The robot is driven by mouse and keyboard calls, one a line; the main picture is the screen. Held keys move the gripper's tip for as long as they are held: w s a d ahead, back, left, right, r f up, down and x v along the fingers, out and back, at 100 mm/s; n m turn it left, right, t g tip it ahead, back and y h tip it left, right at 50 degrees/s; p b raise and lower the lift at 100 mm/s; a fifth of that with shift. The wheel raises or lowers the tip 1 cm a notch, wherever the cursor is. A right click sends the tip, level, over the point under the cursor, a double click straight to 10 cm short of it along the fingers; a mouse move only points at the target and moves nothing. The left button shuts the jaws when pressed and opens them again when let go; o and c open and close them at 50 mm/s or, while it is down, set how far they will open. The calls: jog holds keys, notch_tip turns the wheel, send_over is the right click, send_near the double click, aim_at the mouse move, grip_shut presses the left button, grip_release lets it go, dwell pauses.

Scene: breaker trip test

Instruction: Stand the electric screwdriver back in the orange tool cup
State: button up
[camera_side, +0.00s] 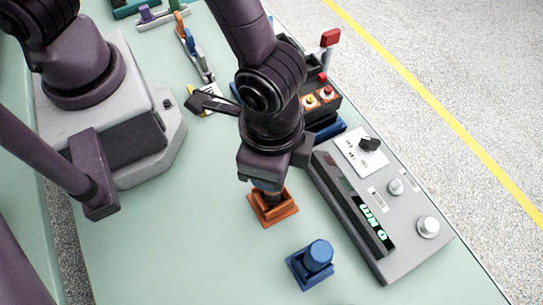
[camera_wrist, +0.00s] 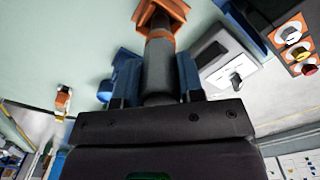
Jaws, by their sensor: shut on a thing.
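My gripper (camera_side: 267,183) points down over the orange tool cup (camera_side: 261,215) in the side view. In the wrist view my gripper (camera_wrist: 159,68) is shut on the electric screwdriver (camera_wrist: 158,85), a dark grey cylinder between the two fingers. The screwdriver's far end meets the orange cup (camera_wrist: 150,9) at the top of the wrist view. In the side view only a short part of the screwdriver shows between gripper and cup. It looks roughly upright, with its lower end at or in the cup's mouth; how deep I cannot tell.
A blue holder (camera_side: 299,272) with a blue cylinder (camera_side: 319,254) stands in front of the cup. A grey test panel (camera_side: 385,215) with knobs and a green display is close on the right. A box with red and yellow buttons (camera_side: 318,98) is behind. The bench front left is clear.

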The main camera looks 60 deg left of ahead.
jog(key=shift+f, duration=1.2)
jog(key=o, duration=1)
notch_tip(320, 180, up, 13)
jog(key=shift+f, duration=0.1)
jog(key=shift+s+a, duration=0.1)
jog(key=a+r+n+t, duration=0.2)
jog(key=a+r+n, duration=0.2)
jog(key=a, duration=0.9)
jog(key=a+r+n+t, duration=0.3)
jog(key=a+r+n, duration=0.2)
jog(key=a, duration=0.8)
notch_tip(320, 180, up, 4)
jog(key=shift+w+f+t, duration=0.15)
jog(key=shift+w+t, duration=0.15)
jog(key=shift+w, duration=0.15)
